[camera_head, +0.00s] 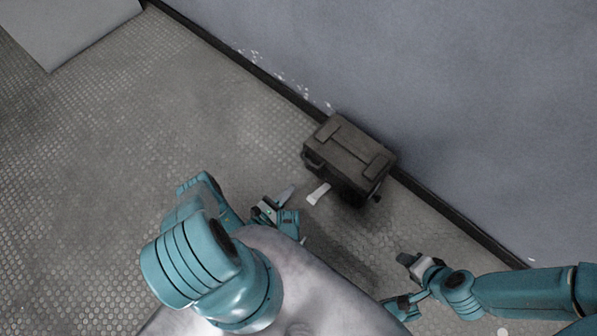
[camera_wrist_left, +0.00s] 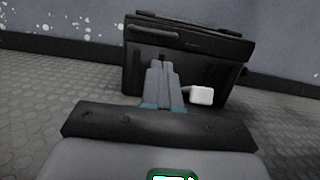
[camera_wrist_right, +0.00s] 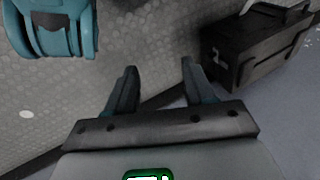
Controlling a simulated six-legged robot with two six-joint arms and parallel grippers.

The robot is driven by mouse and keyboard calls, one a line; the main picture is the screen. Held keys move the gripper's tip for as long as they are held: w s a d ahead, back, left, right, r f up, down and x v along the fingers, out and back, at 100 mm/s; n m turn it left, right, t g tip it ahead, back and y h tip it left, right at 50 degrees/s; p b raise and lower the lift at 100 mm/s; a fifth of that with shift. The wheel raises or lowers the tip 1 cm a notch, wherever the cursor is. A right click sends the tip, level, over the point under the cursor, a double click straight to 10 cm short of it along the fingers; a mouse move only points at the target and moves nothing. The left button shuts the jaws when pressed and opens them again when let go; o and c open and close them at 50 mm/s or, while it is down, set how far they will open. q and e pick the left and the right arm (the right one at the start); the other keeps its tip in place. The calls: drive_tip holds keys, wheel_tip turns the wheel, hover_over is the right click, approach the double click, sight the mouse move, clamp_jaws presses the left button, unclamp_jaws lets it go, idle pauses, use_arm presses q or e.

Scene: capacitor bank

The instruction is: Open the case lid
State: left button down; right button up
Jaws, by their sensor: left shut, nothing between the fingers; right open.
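The dark case (camera_head: 348,155) stands on the floor close to the wall. Its lid (camera_head: 340,140) lies flat on the body, with raised strips on top. The left wrist view shows the case's front (camera_wrist_left: 215,75) and lid edge (camera_wrist_left: 190,33). My left gripper (camera_head: 289,191) is shut and empty, its tips pointing at the case front; its fingers (camera_wrist_left: 163,75) cover part of that front. My right gripper (camera_head: 405,258) is open and empty, to the lower right of the case. The right wrist view shows its spread fingers (camera_wrist_right: 157,66) with the case (camera_wrist_right: 255,50) beyond, to the right.
A small white piece (camera_head: 318,193) shows beside the case front, also in the left wrist view (camera_wrist_left: 201,95); I cannot tell whether it is attached. The wall (camera_head: 430,90) and its dark skirting run behind the case. The floor (camera_head: 200,110) left of the case is clear.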

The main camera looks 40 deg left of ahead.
use_arm(q)
drive_tip(key=b+x, duration=0.1)
drive_tip(key=x, duration=0.6)
drive_tip(key=shift+w, duration=0.4)
use_arm(e)
drive_tip(key=shift+w+f, duration=0.45)
drive_tip(key=shift+f, duration=0.25)
use_arm(q)
drive_tip(key=shift+a+r, duration=0.1)
drive_tip(key=shift+r, duration=0.15)
use_arm(e)
drive_tip(key=shift+s+r, duration=0.1)
drive_tip(key=shift+r, duration=0.1)
